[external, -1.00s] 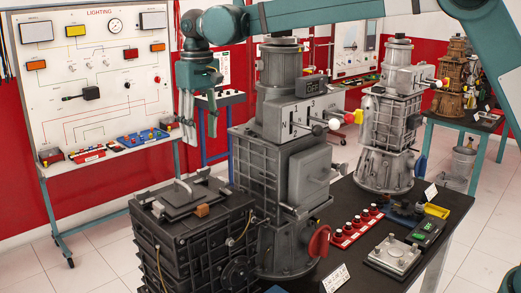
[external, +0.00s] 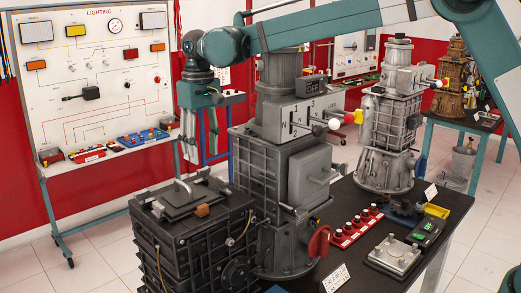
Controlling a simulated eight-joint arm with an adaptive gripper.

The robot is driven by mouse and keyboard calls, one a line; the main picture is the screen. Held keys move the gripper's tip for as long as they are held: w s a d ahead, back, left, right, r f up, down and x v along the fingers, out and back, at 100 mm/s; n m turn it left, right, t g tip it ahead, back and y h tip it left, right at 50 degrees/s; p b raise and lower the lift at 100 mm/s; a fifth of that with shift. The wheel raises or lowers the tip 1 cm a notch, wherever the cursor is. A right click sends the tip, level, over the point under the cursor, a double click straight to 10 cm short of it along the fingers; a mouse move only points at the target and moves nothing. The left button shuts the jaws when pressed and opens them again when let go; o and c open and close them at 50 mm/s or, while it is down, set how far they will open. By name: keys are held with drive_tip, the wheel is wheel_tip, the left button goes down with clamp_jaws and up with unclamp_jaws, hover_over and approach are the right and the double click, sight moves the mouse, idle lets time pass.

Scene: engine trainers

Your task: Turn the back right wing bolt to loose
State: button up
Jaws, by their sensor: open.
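A dark ribbed box-shaped unit (external: 190,240) stands at the lower left, with a raised lid (external: 178,198) on top. Small metal fittings, including a light bar (external: 183,188), show on and around the lid. At this size I cannot tell for certain which fitting is the back right wing bolt. My gripper (external: 190,155) points down, open and empty, above and behind the lid's back edge in the picture. It appears apart from the unit. Its depth relative to the lid is hard to judge.
A tall grey gearbox trainer (external: 288,150) stands just right of the unit, close to my arm. A second trainer (external: 390,120) stands behind on the dark table (external: 425,215). Red switches (external: 355,228) sit in front of it. A lighting board (external: 90,80) is at the left.

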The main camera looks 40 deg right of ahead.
sight(203, 168)
drive_tip(key=shift+f, duration=2.65)
drive_tip(key=c, duration=0.9)
